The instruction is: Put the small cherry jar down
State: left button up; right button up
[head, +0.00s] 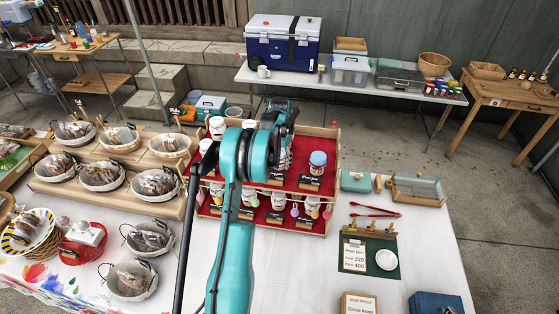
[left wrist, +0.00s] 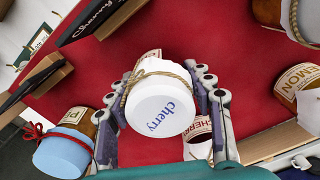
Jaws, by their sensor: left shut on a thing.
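The small cherry jar (left wrist: 160,112) has a white cover marked "cherry", tied with twine. It shows in the left wrist view with its top toward the camera. My left gripper (left wrist: 163,88) is shut on it, one finger on each side. In the head view my left gripper (head: 284,125) is over the red tiered jar stand (head: 296,181), mostly behind my own arm, and I cannot make out the held jar there. Whether the jar's base touches the red cloth (left wrist: 240,100) is hidden. My right gripper is not in view.
A blue-lidded jar (head: 318,162) stands right of the gripper on the stand. Close around the held jar are a lemon jar (left wrist: 298,82), a cherry-labelled jar (left wrist: 199,146) and a blue-lidded jar with red string (left wrist: 63,153). Small black signs (left wrist: 92,20) stand on the tiers.

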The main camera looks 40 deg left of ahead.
pick_arm(q)
jog(key=o, duration=1)
jog(key=shift+f, duration=0.2)
jog(key=o, duration=0.4)
jog(key=shift+r, duration=0.2)
